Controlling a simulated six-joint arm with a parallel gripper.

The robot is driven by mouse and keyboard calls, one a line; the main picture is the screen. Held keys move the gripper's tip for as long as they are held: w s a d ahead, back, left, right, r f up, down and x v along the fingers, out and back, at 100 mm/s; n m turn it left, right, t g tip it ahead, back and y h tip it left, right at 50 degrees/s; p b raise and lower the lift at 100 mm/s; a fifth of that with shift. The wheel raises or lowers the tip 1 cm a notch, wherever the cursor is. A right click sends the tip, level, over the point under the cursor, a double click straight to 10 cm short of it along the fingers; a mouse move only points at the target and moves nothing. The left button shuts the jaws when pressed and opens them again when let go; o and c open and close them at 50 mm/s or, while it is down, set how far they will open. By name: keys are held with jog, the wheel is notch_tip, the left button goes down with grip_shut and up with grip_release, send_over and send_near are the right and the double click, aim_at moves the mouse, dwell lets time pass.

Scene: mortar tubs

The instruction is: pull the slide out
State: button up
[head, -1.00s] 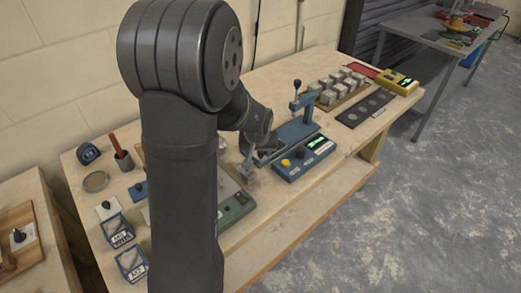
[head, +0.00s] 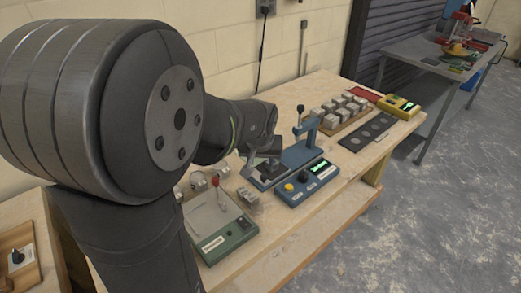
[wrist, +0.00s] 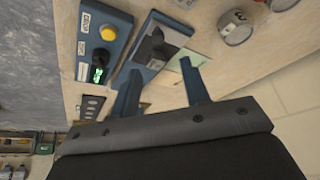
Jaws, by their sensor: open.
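A blue fixture (head: 300,152) with an upright post and a black-knobbed lever (head: 299,108) stands on the bench. A dark block sits on its base and may be the slide; I cannot tell for sure. The wrist view shows the blue base (wrist: 137,57) with the dark block (wrist: 152,43) and a pale green plate (wrist: 186,58) beside it. My gripper (wrist: 162,88) is open, with its two fingers apart and nothing visible between them. In the head view, my wrist is over the left end of the fixture, and the fingertips are mostly hidden.
A blue control box (head: 308,183) with a yellow button stands just in front of the fixture. A green-grey device (head: 222,225) with a red-tipped lever is to the left. Several grey cubes (head: 341,104) and a black strip with holes (head: 367,132) lie behind, right.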

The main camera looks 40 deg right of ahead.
aim_at(263, 176)
jog(key=shift+v, duration=2.75)
jog(key=shift+f, duration=0.1)
jog(key=x, duration=1.7)
jog(key=shift+d+f, duration=0.1)
jog(key=shift+d, duration=0.05)
